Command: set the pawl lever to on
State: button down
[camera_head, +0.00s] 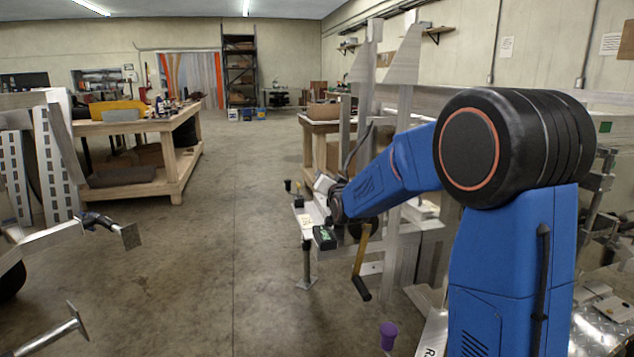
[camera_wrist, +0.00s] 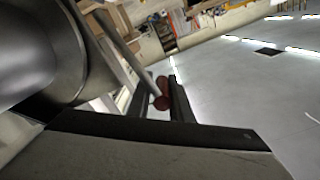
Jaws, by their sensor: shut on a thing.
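My gripper (camera_wrist: 163,97) shows in the wrist view as two dark fingers reaching forward. The fingers are closed around the end of a slim grey lever (camera_wrist: 126,56) with a dark red knob (camera_wrist: 162,103), which looks like the pawl lever. The knob sits between the fingertips. In the head view my blue arm reaches left to the trailer's front end, and my own wrist hides most of the grip. I cannot tell which setting the lever is in.
A black box with a green label (camera_head: 325,238) sits by the trailer's front, above a jack leg (camera_head: 306,270). Upright aluminium posts (camera_head: 363,90) stand behind my arm. A purple cap (camera_head: 388,335) is low in front. A wooden workbench (camera_head: 150,130) stands left; the concrete floor between is clear.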

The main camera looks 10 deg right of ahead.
jog(key=shift+d+f+m, duration=0.15)
jog(key=shift+d+m, duration=0.85)
jog(key=shift+d, duration=0.5)
jog(key=shift+f, duration=0.15)
jog(key=c, duration=1.7)
grip_release()
jog(key=shift+r, duration=0.2)
notch_tip(320, 180, up, 10)
jog(key=shift+f, duration=0.1)
